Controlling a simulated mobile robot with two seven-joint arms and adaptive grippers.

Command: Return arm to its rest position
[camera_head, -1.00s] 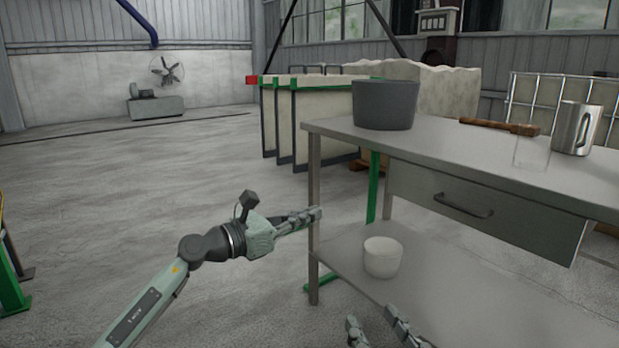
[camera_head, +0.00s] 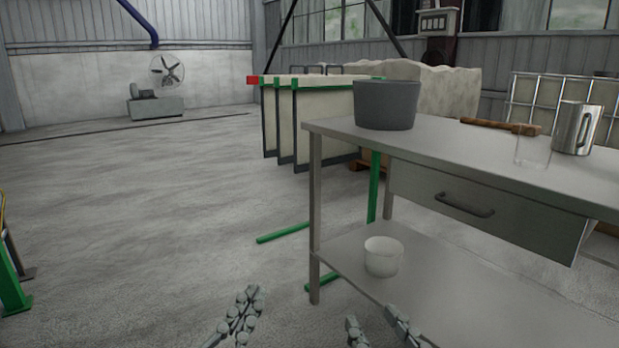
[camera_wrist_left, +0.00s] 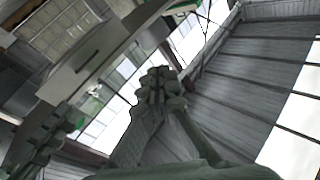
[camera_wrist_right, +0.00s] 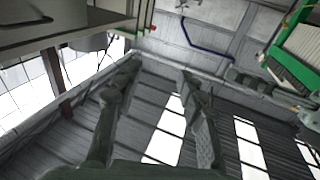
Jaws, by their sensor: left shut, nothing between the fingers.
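My left gripper (camera_head: 238,318) is low at the bottom edge of the head view, left of the workbench and apart from it. Its fingers are shut and empty; they also show in the left wrist view (camera_wrist_left: 158,85). My right gripper (camera_head: 378,332) is at the bottom edge of the head view, in front of the bench's lower shelf. Its fingers are spread open with nothing between them, as the right wrist view (camera_wrist_right: 160,75) also shows. Most of both arms lies out of the head view.
The metal workbench (camera_head: 450,157) with a drawer (camera_head: 480,210) stands at the right. On it are a grey bucket (camera_head: 385,105), a hammer (camera_head: 500,126), a clear beaker (camera_head: 533,150) and a steel jug (camera_head: 577,128). A white pot (camera_head: 382,257) stands on the lower shelf.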

